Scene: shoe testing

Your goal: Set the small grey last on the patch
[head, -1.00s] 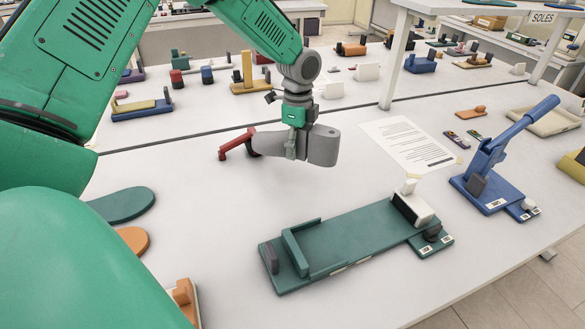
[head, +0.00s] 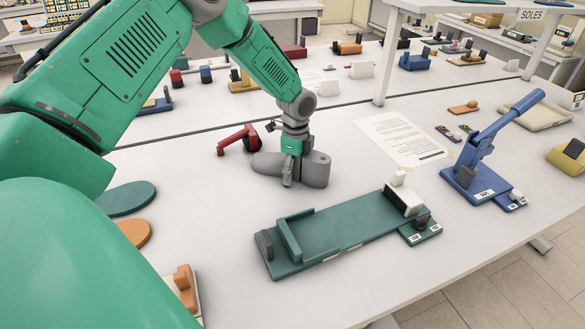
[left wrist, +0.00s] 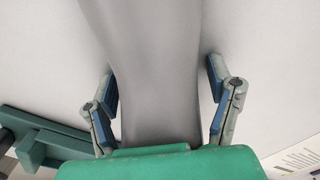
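The small grey last (head: 316,171) rests on the white table in the middle of the head view, with its taller block at the right and its low end at the left. My left gripper (head: 288,182) is down over its middle. In the left wrist view the last (left wrist: 160,75) runs between the two fingers (left wrist: 161,95). The fingers are spread, with a thin gap to the last at the right; contact at the left is unclear. I cannot make out a patch; the table under the last is hidden. My right gripper is not in view.
A green fixture (head: 340,232) lies close in front of the last, and a red tool (head: 238,138) lies just behind it. A blue lever press (head: 485,160) and a paper sheet (head: 400,137) are at the right. Green and orange soles (head: 125,198) lie at the left.

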